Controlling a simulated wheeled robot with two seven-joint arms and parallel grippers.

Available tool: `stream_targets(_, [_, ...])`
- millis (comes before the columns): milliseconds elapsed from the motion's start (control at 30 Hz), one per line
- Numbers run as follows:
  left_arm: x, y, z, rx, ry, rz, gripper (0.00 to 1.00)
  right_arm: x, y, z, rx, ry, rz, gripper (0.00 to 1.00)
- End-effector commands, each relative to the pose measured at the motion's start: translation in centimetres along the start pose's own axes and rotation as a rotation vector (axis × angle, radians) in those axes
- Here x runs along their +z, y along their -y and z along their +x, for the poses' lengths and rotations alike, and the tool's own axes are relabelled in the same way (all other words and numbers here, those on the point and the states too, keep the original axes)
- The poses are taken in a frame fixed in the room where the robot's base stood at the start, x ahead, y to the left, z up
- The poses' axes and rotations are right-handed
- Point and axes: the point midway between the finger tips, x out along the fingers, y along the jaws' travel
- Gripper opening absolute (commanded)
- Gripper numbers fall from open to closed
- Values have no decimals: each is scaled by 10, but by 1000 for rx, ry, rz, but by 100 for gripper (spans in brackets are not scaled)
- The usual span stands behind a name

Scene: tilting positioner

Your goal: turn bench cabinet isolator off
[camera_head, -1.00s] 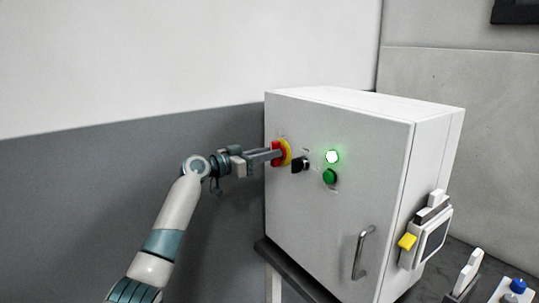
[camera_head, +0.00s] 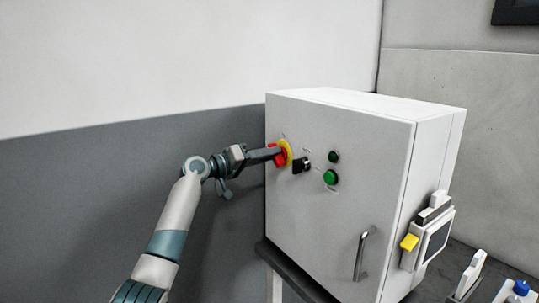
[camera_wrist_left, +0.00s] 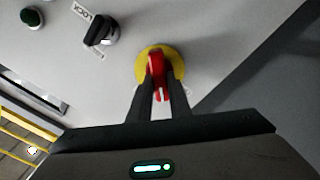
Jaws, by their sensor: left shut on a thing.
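The bench cabinet (camera_head: 330,220) is a white box with a panel of controls on its front. Its isolator is a red handle (camera_wrist_left: 156,66) on a yellow round plate (camera_wrist_left: 173,58), at the panel's left in the head view (camera_head: 288,152). My left gripper (camera_wrist_left: 158,88) is shut on the red handle, one finger on each side, and partly hides it. In the head view the left gripper (camera_head: 274,154) comes to the handle from the left. The lamp (camera_head: 333,157) above the green button (camera_head: 330,177) is dark. My right gripper is not in view.
A black switch (camera_head: 301,166) sits right beside the isolator, with a "LOCK" label near it in the wrist view. A metal door handle (camera_head: 362,254) is lower right. A device with a yellow part (camera_head: 409,242) is on the cabinet's right side.

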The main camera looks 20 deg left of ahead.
Motion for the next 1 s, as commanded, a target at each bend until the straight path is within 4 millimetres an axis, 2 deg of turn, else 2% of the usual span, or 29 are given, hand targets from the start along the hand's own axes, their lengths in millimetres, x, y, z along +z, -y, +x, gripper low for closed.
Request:
stream_targets(600, [0,4,0,-2,0,-565,0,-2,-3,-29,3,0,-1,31])
stream_targets(1000, [3,6,0,-2,1,-747,0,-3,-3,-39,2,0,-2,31])
